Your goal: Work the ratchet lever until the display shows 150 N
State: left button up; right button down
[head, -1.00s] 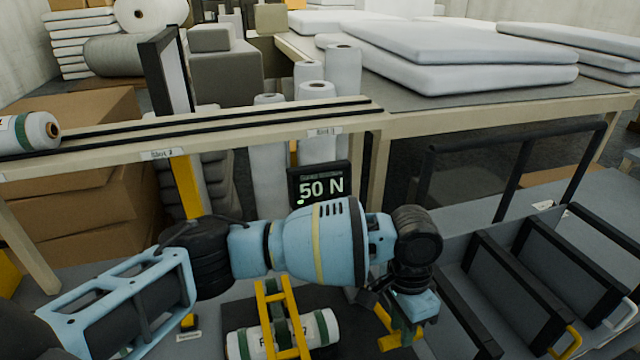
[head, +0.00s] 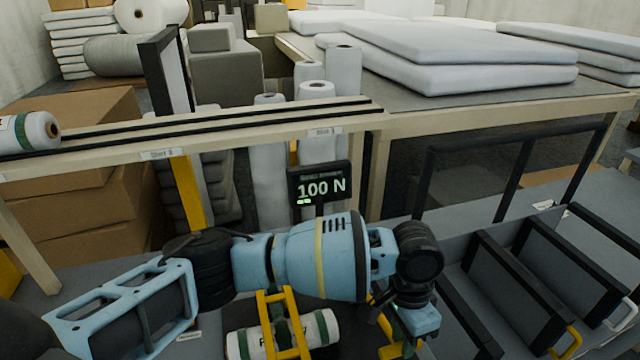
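The display (head: 321,185) stands behind my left arm and reads 100 N, with a short green bar under the digits. My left gripper (head: 402,340) is at the lower middle, pointing down, beside yellow parts. The ratchet lever cannot be told apart clearly there; a yellow bar shows just left of the gripper. The fingertips are partly hidden, so their opening is unclear. A white roll with green bands (head: 312,330) lies under a yellow frame (head: 280,318), left of the gripper. My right gripper is not in view.
A grey bin with black dividers (head: 510,285) and yellow and white handles stands at the right. A rail shelf (head: 230,128) crosses behind, with another white roll (head: 30,131) at its left end. White pads (head: 450,55) lie on the back table.

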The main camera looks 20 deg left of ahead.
pick_arm(q)
notch_tip(320, 180, up, 9)
jog(key=w+a, duration=0.1)
jog(key=w, duration=0.1)
jog(key=shift+w+a, duration=0.25)
jog(key=shift+a, duration=0.15)
dwell(0.4)
dwell(0.7)
jog(key=shift+f, duration=1.35)
jog(key=shift+s+d+f, duration=0.3)
jog(key=shift+s+f, duration=0.15)
jog(key=shift+f, duration=0.75)
jog(key=shift+s+d+f, duration=0.35)
jog(key=shift+s+f, duration=0.15)
jog(key=shift+f, duration=0.7)
jog(key=shift+s+d+f, duration=0.3)
jog(key=shift+s+f, duration=0.15)
jog(key=shift+f, duration=0.75)
notch_tip(320, 180, up, 10)
jog(key=w+a, duration=0.2)
jog(key=shift+w, duration=0.4)
jog(key=shift+r, duration=0.15)
